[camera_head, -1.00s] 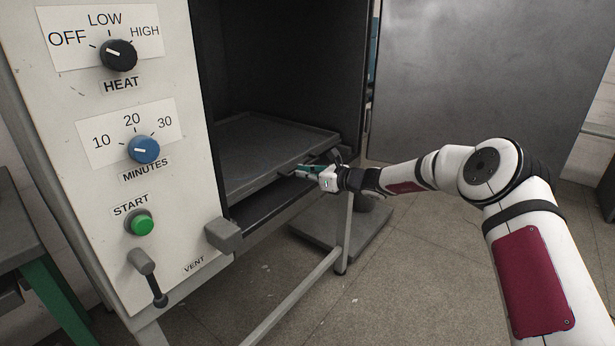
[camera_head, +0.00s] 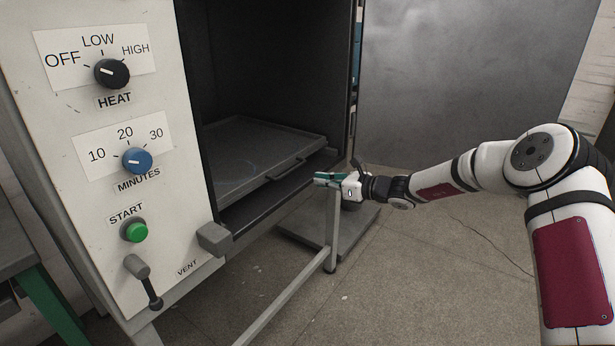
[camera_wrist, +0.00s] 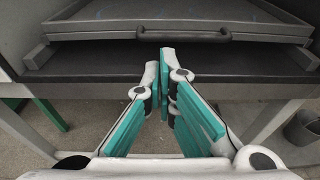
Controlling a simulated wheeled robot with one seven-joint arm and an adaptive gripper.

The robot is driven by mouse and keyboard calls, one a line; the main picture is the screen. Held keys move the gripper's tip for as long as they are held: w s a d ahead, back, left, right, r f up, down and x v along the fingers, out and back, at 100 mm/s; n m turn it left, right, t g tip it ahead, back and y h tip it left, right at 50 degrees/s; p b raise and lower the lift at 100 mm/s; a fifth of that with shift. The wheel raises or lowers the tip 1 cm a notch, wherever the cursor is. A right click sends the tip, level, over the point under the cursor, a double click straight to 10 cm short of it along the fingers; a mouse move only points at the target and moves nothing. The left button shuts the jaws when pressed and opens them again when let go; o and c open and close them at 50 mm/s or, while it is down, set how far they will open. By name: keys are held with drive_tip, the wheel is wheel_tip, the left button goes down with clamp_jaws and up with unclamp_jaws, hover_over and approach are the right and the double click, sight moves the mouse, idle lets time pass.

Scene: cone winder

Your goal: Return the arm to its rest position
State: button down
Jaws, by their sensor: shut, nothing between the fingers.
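My gripper (camera_head: 322,179) is at the end of my outstretched arm, just outside the open front of the oven. Its teal fingers are shut with nothing between them; they also show closed together in the wrist view (camera_wrist: 164,62). The gripper is apart from the tray (camera_head: 245,150), which lies flat inside the oven. The tray's handle (camera_wrist: 183,35) is just ahead of the fingertips in the wrist view. My arm reaches in from the right side of the head view.
The oven's control panel (camera_head: 75,190) carries a heat knob (camera_head: 112,73), a minutes knob (camera_head: 137,160), a green start button (camera_head: 135,232) and a vent lever (camera_head: 145,281). The open grey door (camera_head: 455,80) stands behind my arm. A table (camera_head: 20,240) is at far left.

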drive_tip(key=s+d+r+n+g+h, duration=0.15)
drive_tip(key=s+r+n, duration=0.3)
drive_tip(key=s, duration=0.45)
drive_tip(key=s+r+n+g+h, duration=0.1)
drive_tip(key=s+r+n+g, duration=0.25)
drive_tip(key=s+n, duration=0.4)
drive_tip(key=s+d+r+n+g+h, duration=0.1)
drive_tip(key=s+r+n+g+h, duration=0.3)
drive_tip(key=s, duration=0.6)
drive_tip(key=s+d+r+n+t+h, duration=0.1)
drive_tip(key=s+d+n+h, duration=0.15)
drive_tip(key=s+d, duration=0.65)
drive_tip(key=s+d+r+n+h, duration=0.1)
drive_tip(key=s+d+n+h, duration=0.3)
drive_tip(key=s, duration=1)
drive_tip(key=s+d+r+n+t+h, duration=0.1)
drive_tip(key=s+d, duration=0.7)
drive_tip(key=s, duration=0.3)
wheel_tip(320, 180, up, 20)
drive_tip(key=a+t+p, duration=0.1)
drive_tip(key=t+p, duration=0.2)
drive_tip(key=p, duration=1.6)
drive_tip(key=shift+r+p, duration=0.15)
drive_tip(key=shift+p, duration=0.25)
drive_tip(key=shift+s+n, duration=0.1)
drive_tip(key=shift+n, duration=0.15)
